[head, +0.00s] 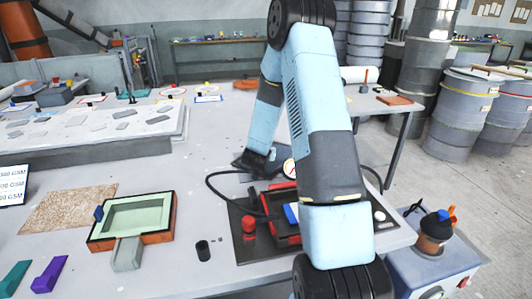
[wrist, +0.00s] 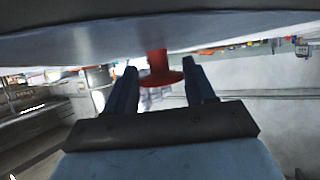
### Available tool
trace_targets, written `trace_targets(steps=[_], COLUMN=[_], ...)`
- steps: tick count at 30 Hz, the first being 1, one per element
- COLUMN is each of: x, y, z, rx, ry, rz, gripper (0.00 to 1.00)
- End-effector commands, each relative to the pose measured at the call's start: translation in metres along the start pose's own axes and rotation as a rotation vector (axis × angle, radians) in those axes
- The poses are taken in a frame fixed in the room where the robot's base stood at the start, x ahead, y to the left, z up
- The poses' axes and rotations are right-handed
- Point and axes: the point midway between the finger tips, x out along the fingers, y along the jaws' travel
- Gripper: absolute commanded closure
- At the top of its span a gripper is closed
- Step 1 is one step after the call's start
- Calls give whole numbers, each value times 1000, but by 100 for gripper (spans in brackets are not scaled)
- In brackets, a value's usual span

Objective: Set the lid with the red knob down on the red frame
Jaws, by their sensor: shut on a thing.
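The lid (wrist: 100,32) fills the top of the wrist view as a wide pale-grey surface, with its red knob (wrist: 161,78) pointing towards my gripper. My gripper (wrist: 162,80) has its two dark fingers on either side of the knob and is shut on it. In the head view my arm hides the gripper and the lid. The red frame (head: 281,187) lies on a dark mat on the table, partly hidden behind my arm. A bit of blue shows inside it. The wrist view does not show the frame, so the lid's height over it cannot be told.
A red cylinder (head: 249,229) stands on the dark mat (head: 243,250) left of the frame. A black cable curves around there. A small black cup (head: 202,250) and an orange-brown mould (head: 165,237) with a pale green inside stand further left.

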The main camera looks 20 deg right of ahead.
Motion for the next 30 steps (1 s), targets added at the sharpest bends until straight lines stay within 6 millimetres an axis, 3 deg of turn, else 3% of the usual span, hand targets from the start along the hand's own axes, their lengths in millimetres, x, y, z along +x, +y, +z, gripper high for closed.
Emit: trace_targets(steps=[4, 5, 12, 21, 30], x=[1, 1, 0, -1, -42], y=[0, 0, -1, -1, -2], z=[2, 2, 2, -1, 0], rx=[-1, -1, -1, 0, -2], ry=[1, 0, 0, 0, 0], rz=[0, 0, -1, -1, -3], gripper=[94, 43, 20, 20, 20])
